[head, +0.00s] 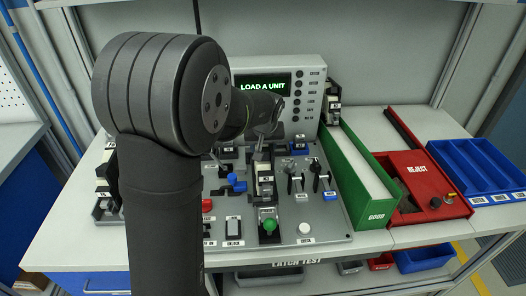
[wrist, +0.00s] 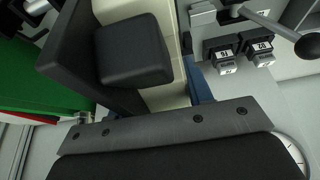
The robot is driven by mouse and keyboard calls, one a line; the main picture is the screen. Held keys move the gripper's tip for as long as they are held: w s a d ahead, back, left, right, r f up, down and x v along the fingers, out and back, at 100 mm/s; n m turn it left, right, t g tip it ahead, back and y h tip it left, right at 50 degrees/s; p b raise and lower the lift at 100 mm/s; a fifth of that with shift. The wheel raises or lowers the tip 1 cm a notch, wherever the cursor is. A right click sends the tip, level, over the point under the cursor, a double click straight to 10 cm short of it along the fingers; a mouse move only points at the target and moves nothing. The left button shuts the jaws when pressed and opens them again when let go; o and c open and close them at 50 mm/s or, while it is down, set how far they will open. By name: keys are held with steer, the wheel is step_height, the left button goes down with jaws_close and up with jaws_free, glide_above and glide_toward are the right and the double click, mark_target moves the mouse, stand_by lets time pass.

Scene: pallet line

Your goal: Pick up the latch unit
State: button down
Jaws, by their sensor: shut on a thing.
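My gripper (head: 262,150) is over the middle of the test panel, partly hidden by my own arm. In the wrist view a black finger pad (wrist: 135,50) lies against a cream-coloured body (wrist: 163,95) with blue edges, which I take to be the latch unit. My gripper is shut on it. The other finger and most of the unit are hidden. I cannot tell whether the unit is clear of the panel.
The test panel (head: 325,222) carries levers, switches and buttons around the unit. Its display (head: 262,87) reads "LOAD A UNIT". A green GOOD bin (head: 350,185), a red REJECT bin (head: 428,190) and a blue tray (head: 480,170) stand right. Another unit (head: 333,103) stands behind the green bin.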

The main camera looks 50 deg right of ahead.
steer(key=r, duration=0.1)
steer(key=s+r, duration=0.1)
steer(key=r, duration=0.1)
steer(key=shift+r, duration=0.1)
steer(key=s+r, duration=0.6)
steer(key=s, duration=0.4)
step_height(320, 180, up, 7)
steer(key=shift+s+a, duration=0.25)
steer(key=shift+s, duration=0.1)
